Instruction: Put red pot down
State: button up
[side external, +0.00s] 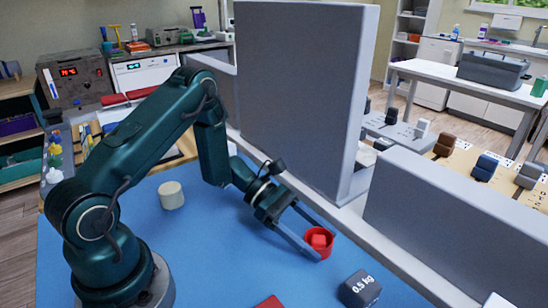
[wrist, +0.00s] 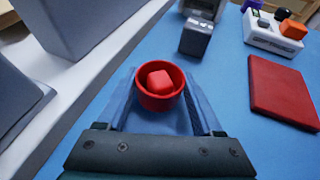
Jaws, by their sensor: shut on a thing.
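The red pot (side external: 325,253) is small and round with an open top, and a red block (side external: 319,240) sits inside it. My gripper (side external: 322,243) is shut on the pot, with one finger on each side of it. In the wrist view the pot (wrist: 160,103) is upright between the fingertips, with the red block (wrist: 160,82) visible in it. The pot is over the blue tabletop (side external: 215,270), close to the low grey wall. I cannot tell whether its base touches the surface.
A dark grey 0.5 kg weight (side external: 359,289) stands near the pot. A flat red pad (wrist: 283,92) and a white block with coloured pieces (wrist: 275,38) lie at the wrist view's right. Grey partitions (side external: 305,90) border the table. A cream cylinder (side external: 171,195) stands left.

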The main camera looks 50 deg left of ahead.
jog(key=shift+f, duration=0.1)
jog(key=o, duration=1.4)
jog(key=v, duration=1.2)
jog(key=shift+d, duration=0.1)
jog(key=s+d+r+m+y, duration=0.1)
jog(key=s+r+m+y, duration=0.2)
jog(key=m, duration=0.4)
jog(key=s+d+r+m+y, duration=0.2)
jog(key=s+r+m+y, duration=0.2)
jog(key=m, duration=0.3)
jog(key=s+d+r+m+t+y, duration=0.1)
jog(key=s+r+m+y, duration=0.3)
jog(key=s+m+y, duration=0.1)
jog(key=shift+s+d+r+m+y, duration=0.1)
jog(key=shift+s+d+m+y, duration=0.1)
jog(key=shift+m, duration=0.5)
jog(key=shift+s+d+m+y, duration=0.2)
jog(key=shift+s+m, duration=0.05)
jog(key=shift+m, duration=0.45)
